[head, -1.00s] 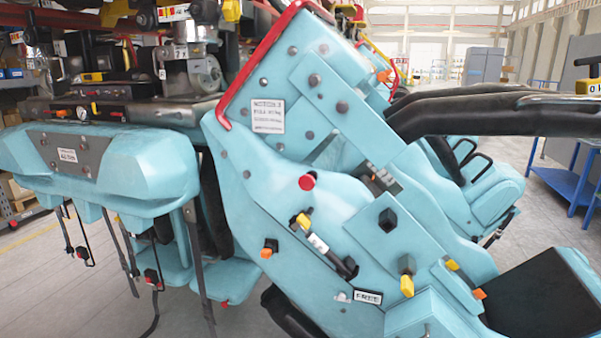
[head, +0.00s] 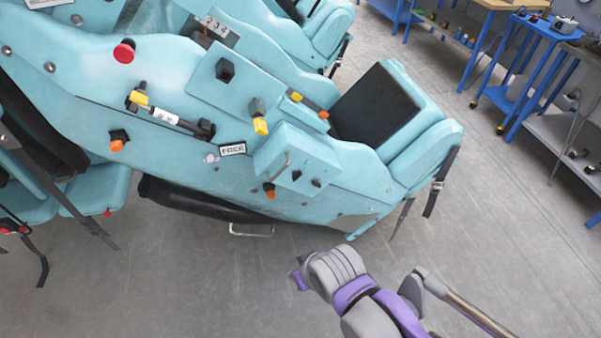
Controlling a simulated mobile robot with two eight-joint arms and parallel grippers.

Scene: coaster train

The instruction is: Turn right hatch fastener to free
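The light blue coaster car side (head: 180,65) fills the upper left and middle of the head view. A white FREE label (head: 232,149) is on its lower panel. Around it are a yellow-tipped fastener (head: 260,125) at upper right, an orange-tipped one (head: 269,191) below and another orange-tipped one (head: 117,145) at left. A yellow-handled lever (head: 138,98) sits higher left. I cannot tell which is the right hatch fastener. My purple and grey arm (head: 355,292) shows at the bottom, apart from the car. I can make out neither gripper.
A black seat pad (head: 375,105) is at the car's right end. A black bar (head: 205,203) and a metal loop handle (head: 251,231) are under the car. Blue workbenches (head: 520,95) stand at upper right. The grey floor (head: 480,210) between is clear.

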